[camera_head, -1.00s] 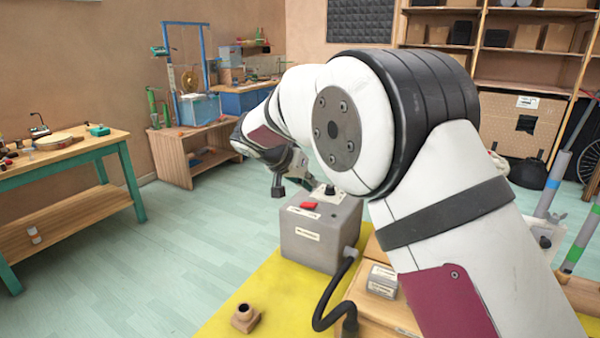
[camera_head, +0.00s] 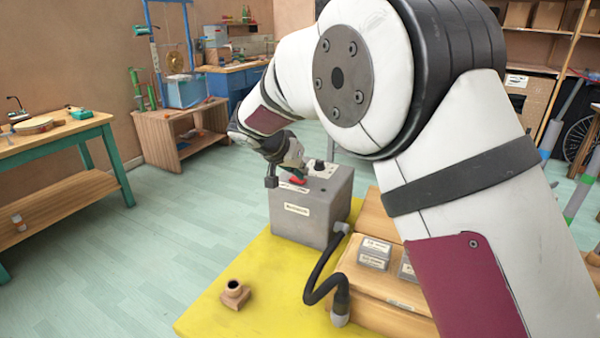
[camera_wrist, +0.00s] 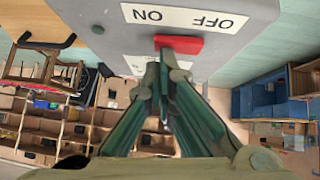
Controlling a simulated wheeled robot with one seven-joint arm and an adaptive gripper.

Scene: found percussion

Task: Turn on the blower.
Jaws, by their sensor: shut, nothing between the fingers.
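The blower is a grey box (camera_head: 312,212) on a yellow surface, with a label on its front. A red switch (camera_head: 297,181) and a black knob (camera_head: 319,165) are on its top. In the wrist view the red switch (camera_wrist: 180,45) lies beside a white plate (camera_wrist: 185,17) reading ON and OFF, upside down. I cannot tell which way the switch is set. My gripper (camera_wrist: 165,68) is shut and empty, its fingertips right at the switch's edge; contact is unclear. In the head view my gripper (camera_head: 284,172) is just above the box top, partly hiding the switch.
A black hose (camera_head: 318,285) runs from the blower to a wooden chest (camera_head: 375,270) with small labelled blocks. A small wooden socket (camera_head: 235,294) stands on the yellow surface (camera_head: 265,300). A green-legged workbench (camera_head: 60,135) is at left. Open floor lies between.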

